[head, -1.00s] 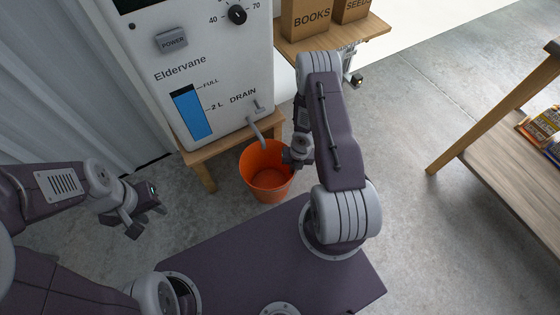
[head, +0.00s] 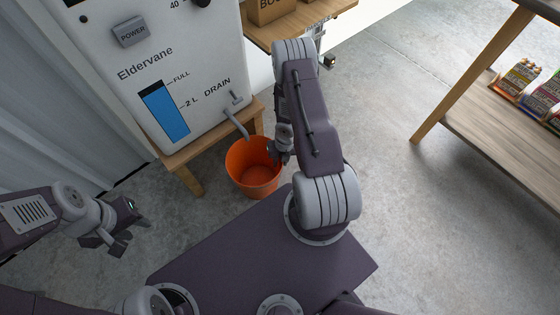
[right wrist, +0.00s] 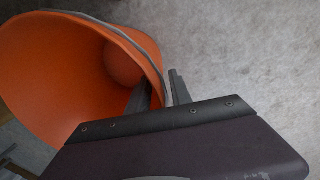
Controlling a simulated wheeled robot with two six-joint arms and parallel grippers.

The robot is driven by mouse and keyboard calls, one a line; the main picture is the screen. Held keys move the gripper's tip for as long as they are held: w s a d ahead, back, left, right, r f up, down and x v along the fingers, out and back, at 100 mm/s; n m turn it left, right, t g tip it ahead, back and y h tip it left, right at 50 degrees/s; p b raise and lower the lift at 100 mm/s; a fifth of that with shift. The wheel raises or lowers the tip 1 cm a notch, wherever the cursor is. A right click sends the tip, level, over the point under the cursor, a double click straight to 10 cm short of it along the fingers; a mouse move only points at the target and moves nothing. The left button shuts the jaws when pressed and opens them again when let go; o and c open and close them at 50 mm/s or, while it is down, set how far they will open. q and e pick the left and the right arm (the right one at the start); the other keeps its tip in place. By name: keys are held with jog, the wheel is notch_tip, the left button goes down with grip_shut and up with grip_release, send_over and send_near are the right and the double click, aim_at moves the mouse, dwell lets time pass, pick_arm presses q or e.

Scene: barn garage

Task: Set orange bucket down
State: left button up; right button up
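The orange bucket (head: 254,176) is upright in the head view, beside the wooden stand and just under the drain spout (head: 237,124). Its inside shows only orange. My right gripper (head: 279,154) is at the bucket's right rim. In the right wrist view the bucket (right wrist: 60,75) fills the left side, and my right gripper (right wrist: 160,88) has one finger inside the wall and one outside, closed on the rim. I cannot tell whether the bucket's base touches the floor. My left gripper (head: 108,243) is empty, with its fingers apart, at the left.
A white Eldervane tank (head: 165,70) with a blue level gauge stands on a wooden stand (head: 190,151). A wooden bench (head: 320,14) with a box is behind it. A shelf (head: 500,135) with colourful packets stands at the right. Concrete floor (head: 385,110) is clear between.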

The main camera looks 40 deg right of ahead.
notch_tip(320, 180, up, 22)
jog(key=w+m+h+p, duration=0.2)
jog(key=w+m+p, duration=0.1)
jog(key=m+p, duration=0.65)
jog(key=s+a+r+m, duration=0.4)
jog(key=r+m, duration=0.4)
jog(key=m, duration=0.3)
jog(key=s+a+r+m+y, duration=0.1)
jog(key=s+a+r+m, duration=0.3)
jog(key=a+r+m, duration=0.3)
jog(key=r+m, duration=0.1)
jog(key=m, duration=0.2)
jog(key=shift+s+a+m+t, duration=0.15)
jog(key=shift+a+m+t, duration=0.05)
jog(key=shift+m+t, duration=0.15)
